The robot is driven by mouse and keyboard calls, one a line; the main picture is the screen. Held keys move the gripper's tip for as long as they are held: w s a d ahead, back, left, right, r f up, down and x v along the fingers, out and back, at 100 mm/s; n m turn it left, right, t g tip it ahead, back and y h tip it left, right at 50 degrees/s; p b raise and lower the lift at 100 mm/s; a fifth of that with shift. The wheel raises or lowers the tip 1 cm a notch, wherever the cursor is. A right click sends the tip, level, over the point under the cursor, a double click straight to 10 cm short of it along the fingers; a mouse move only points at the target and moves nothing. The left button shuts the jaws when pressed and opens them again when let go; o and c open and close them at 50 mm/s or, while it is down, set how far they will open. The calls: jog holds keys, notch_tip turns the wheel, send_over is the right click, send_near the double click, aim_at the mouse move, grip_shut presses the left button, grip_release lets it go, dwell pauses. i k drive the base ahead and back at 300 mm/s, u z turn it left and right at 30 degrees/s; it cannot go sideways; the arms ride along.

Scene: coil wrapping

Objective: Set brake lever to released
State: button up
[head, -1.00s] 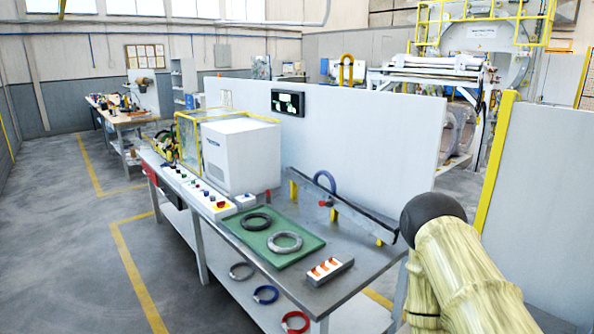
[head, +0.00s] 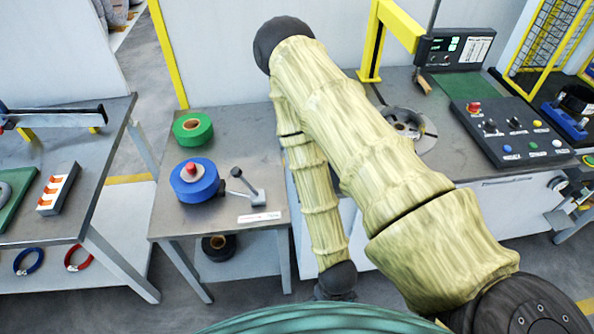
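The brake lever (head: 246,184) is on the small grey side table, just right of a blue roll (head: 194,180) with a red knob on top. The lever's black-knobbed end tilts up and left toward the roll, from a small grey bracket (head: 256,197). A small label (head: 259,217) with red and dark print lies in front of the bracket; its text is too small to read. My arm's forearm hangs down just right of this table, apart from the lever in the picture.
A green roll (head: 193,129) stands behind the blue one. A black roll (head: 219,247) is on the shelf below. The left bench (head: 90,140) stands across a narrow gap. At right, a control panel (head: 509,131) and yellow frame stand on another bench, partly hidden by my arm.

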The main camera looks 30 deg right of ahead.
aim_at(236, 172)
jog(key=z, duration=0.35)
jog(key=k, duration=1.35)
jog(key=u, duration=0.4)
jog(key=i, duration=0.35)
jog(key=u, duration=0.7)
jog(key=i, duration=0.85)
jog(key=z, duration=0.3)
